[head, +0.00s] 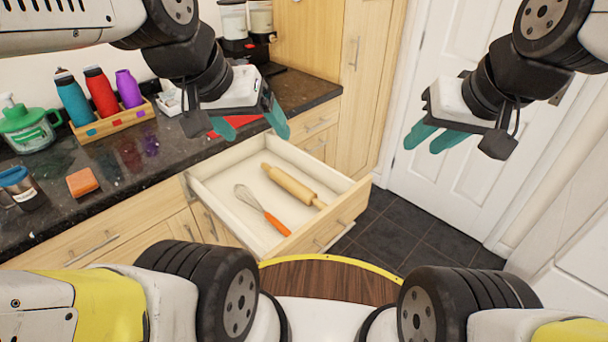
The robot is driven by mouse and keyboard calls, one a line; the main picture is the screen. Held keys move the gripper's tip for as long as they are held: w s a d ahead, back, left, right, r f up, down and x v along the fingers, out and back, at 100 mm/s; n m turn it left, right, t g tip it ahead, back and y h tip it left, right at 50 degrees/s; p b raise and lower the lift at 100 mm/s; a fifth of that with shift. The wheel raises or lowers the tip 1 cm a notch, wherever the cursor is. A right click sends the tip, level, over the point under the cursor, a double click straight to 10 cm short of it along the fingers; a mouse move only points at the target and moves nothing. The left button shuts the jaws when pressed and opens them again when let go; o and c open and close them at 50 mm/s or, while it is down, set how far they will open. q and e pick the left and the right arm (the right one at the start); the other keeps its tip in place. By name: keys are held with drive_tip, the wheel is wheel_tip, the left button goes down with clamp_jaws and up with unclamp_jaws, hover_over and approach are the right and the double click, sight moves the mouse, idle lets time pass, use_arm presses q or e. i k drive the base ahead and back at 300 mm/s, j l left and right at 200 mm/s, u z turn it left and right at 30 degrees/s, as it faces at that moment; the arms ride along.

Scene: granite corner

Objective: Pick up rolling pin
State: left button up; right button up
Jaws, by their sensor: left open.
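A wooden rolling pin (291,185) lies in an open drawer (223,166), slanting from its far left toward its front right corner. A whisk with an orange handle (262,209) lies beside it, on the left. My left gripper (251,125) is open and empty, above the counter edge behind and left of the drawer. My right gripper (429,141) is empty, its teal fingers apart, in front of the white door and well right of the rolling pin. Neither gripper touches the rolling pin.
A white door (455,185) stands at the right. Dark floor (400,235) lies between it and the drawer.

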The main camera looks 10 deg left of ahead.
sight(309, 196)
drive_tip(key=i+l+u, duration=0.15)
drive_tip(key=u, duration=0.3)
drive_tip(key=l+u, duration=0.45)
drive_tip(key=i+l+u, duration=0.1)
drive_tip(key=l+u, duration=0.2)
drive_tip(key=u, duration=0.15)
